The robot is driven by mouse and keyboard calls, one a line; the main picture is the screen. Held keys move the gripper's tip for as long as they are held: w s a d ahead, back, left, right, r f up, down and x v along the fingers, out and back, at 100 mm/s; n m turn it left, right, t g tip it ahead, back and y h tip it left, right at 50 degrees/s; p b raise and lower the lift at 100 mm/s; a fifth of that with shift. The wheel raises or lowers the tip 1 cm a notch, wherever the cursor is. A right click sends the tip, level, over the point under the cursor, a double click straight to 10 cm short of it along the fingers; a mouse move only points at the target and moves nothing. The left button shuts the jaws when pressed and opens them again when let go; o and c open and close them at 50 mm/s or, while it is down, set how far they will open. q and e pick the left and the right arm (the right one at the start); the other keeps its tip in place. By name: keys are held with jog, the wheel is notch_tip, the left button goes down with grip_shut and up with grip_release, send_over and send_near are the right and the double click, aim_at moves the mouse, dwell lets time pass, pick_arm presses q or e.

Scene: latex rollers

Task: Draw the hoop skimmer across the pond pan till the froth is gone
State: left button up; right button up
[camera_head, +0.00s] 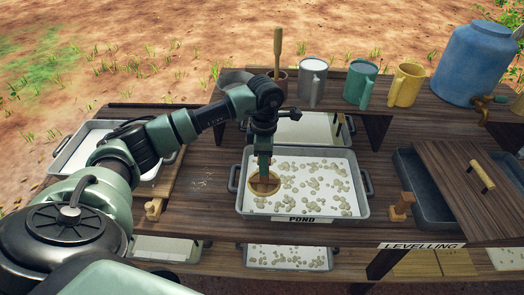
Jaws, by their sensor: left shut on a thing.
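The pond pan (364,199), a grey tray labelled POND with white liquid in it, stands in the middle of the bench. Tan froth (315,183) floats in scattered clumps over much of the liquid, mainly right of the hoop, with some below it. My left gripper (264,150) is over the pan's left part, pointing down, shut on the hoop skimmer (265,194). The skimmer's tan ring is at the liquid's surface near the pan's left wall; I cannot tell how deep it sits. The gripper hides its upper part. My right gripper is not in view.
A jug and mugs (405,84) stand on a raised shelf behind, with a blue barrel (475,62) at right. Another white-filled tray (309,130) sits just behind the pan. A wooden block (400,207) and a lidded grey tray (425,187) are to the right.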

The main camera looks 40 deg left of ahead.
aim_at(264, 182)
pick_arm(q)
jog(key=shift+w+a+f, duration=0.1)
jog(key=shift+w+f, duration=0.05)
jog(key=shift+w, duration=0.05)
jog(key=shift+f+b, duration=0.1)
jog(key=shift+b, duration=0.3)
jog(key=shift+s+f+b, duration=0.1)
jog(key=shift+f+b, duration=0.2)
jog(key=shift+f, duration=0.05)
notch_tip(264, 182, down, 9)
jog(key=b, duration=0.7)
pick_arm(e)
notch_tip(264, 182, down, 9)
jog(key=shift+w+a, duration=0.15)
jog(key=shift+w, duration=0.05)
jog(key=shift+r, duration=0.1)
pick_arm(q)
jog(key=w+d+b, duration=0.4)
jog(key=w+d, duration=0.2)
jog(key=d, duration=0.5)
jog(key=w+d+b, duration=0.5)
jog(key=w+d, duration=0.2)
jog(key=d, duration=0.3)
jog(key=shift+w+d+b, duration=0.25)
jog(key=shift+d+b, duration=0.05)
jog(key=shift+d, duration=0.05)
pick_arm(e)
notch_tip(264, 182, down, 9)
